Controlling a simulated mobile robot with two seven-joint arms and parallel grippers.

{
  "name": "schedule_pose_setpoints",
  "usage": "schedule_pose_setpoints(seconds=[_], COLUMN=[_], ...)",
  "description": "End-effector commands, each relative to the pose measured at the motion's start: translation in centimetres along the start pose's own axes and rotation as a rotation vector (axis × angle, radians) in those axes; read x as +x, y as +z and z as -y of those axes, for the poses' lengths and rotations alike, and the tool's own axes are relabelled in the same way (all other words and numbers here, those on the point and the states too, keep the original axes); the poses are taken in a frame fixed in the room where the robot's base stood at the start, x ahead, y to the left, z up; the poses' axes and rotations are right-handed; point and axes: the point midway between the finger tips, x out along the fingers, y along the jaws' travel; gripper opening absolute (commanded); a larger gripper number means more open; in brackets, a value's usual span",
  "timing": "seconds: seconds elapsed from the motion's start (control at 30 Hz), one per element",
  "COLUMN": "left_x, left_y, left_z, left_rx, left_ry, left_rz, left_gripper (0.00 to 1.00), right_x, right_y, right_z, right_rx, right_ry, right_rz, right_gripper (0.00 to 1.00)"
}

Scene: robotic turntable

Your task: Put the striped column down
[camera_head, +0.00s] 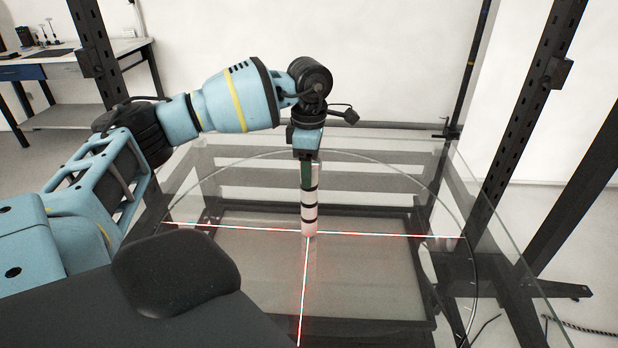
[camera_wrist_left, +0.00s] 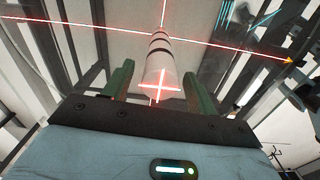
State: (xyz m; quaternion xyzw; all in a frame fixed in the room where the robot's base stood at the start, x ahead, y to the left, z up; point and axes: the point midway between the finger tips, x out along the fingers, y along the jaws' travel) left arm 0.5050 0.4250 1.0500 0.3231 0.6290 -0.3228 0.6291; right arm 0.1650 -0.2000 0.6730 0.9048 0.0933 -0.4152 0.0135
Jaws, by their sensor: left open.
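The striped column (camera_head: 309,208) is white with dark bands and looks upright on the glass turntable (camera_head: 390,200), its foot where the red laser lines cross. My left gripper (camera_head: 309,172) is above it, pointing down, with its green fingers around the column's upper part. In the left wrist view the column (camera_wrist_left: 159,62) stands between the two green fingers (camera_wrist_left: 157,85), with visible gaps on both sides. The gripper is open. A red cross of light falls on the column's near end. My right gripper is not in view.
Red laser lines (camera_head: 390,235) cross the glass. Dark upright posts (camera_head: 525,120) stand at the right, and another stands at the left behind my arm. A workbench (camera_head: 80,60) is at the far left. The glass around the column is clear.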

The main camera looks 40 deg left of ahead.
Motion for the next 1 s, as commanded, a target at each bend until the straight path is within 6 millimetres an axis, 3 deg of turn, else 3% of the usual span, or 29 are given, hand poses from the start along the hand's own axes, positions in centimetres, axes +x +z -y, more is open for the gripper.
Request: schedule_pose_setpoints(seconds=[0.2,0.4,0.6,1.0], left_x=[-4.6,-7.5,-8.5,-8.6], left_y=[0.1,0.1,0.1,0.0], left_z=[-0.1,-0.1,0.0,0.0], left_rx=[0.001,0.001,0.001,0.001], left_ry=[0.003,0.001,-0.001,-0.001], left_rz=[0.003,0.001,0.000,0.000], left_gripper=[0.57,0.57,0.57,0.57], right_x=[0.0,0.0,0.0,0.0], right_y=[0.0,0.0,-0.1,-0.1], right_z=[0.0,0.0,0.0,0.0], right_rx=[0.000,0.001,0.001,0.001], right_ry=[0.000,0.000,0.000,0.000], right_rz=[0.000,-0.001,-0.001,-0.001], right_gripper=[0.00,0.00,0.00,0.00])
